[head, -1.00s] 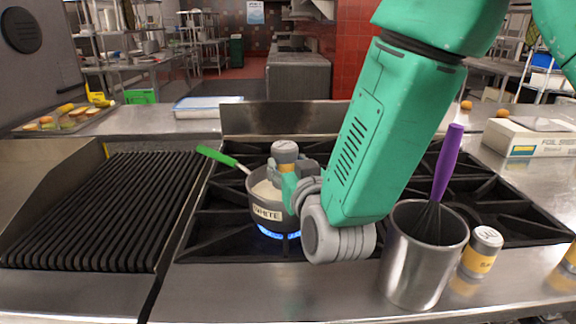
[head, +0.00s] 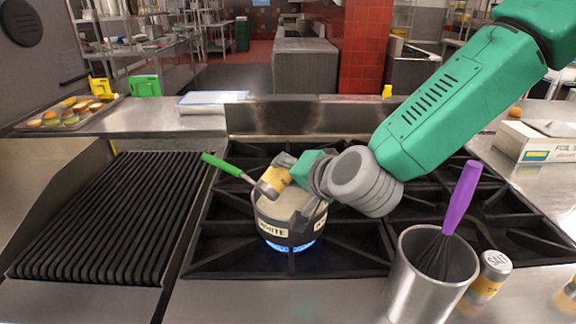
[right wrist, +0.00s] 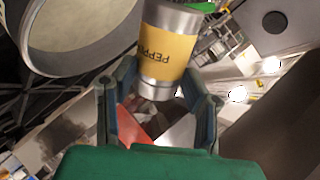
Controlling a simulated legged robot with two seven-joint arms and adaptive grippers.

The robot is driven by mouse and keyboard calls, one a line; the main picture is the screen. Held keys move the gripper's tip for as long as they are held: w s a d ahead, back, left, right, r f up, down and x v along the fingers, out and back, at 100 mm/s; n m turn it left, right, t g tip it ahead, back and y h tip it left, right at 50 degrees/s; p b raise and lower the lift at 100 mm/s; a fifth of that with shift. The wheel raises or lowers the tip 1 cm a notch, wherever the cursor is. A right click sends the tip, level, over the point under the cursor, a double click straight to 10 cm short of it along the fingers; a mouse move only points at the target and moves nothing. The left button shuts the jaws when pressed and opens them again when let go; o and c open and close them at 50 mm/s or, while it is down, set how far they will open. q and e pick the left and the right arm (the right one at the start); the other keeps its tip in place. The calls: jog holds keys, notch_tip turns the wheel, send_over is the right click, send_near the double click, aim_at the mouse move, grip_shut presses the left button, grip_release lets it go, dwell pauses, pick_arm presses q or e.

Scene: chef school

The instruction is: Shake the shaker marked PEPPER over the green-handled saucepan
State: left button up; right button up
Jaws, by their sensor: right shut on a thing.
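The PEPPER shaker (head: 276,178), silver with a yellow band, is tilted over with its metal top low and to the left, above the green-handled saucepan (head: 276,226). Its label reads PEPPER in the right wrist view (right wrist: 168,48). My right gripper (head: 291,175) is shut around it; its two fingers (right wrist: 160,75) flank the shaker's end in the right wrist view. The saucepan, labelled WHITE, sits over a blue flame and has pale contents, partly hidden by the gripper. Its rim also shows in the right wrist view (right wrist: 118,52). My left gripper is out of view.
A SALT shaker (head: 488,275) stands beside a steel canister (head: 424,290) holding a purple-handled whisk (head: 459,205) at front right. A ridged grill (head: 105,220) lies left of the burners. A foil box (head: 530,145) is at the right. The burners right of the pan are empty.

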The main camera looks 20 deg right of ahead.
jog(key=m+y, duration=0.1)
jog(key=r+m+g+y, duration=0.1)
jog(key=m+y, duration=0.1)
jog(key=m, duration=0.1)
jog(key=shift+w+d+r+g, duration=0.15)
jog(key=shift+d+r+g, duration=0.15)
jog(key=shift+d, duration=0.05)
jog(key=shift+r+m+g+y, duration=0.15)
jog(key=shift+m+g+y, duration=0.15)
jog(key=shift+m+y, duration=0.25)
jog(key=shift+w+r+m+g+y+b, duration=0.1)
jog(key=shift+r+m+g+y+b, duration=0.15)
jog(key=shift+m+y+b, duration=0.4)
jog(key=shift+d+r+m+y, duration=0.15)
jog(key=shift+d+m+y, duration=0.05)
jog(key=shift+m+y, duration=0.3)
jog(key=shift+d+r, duration=0.1)
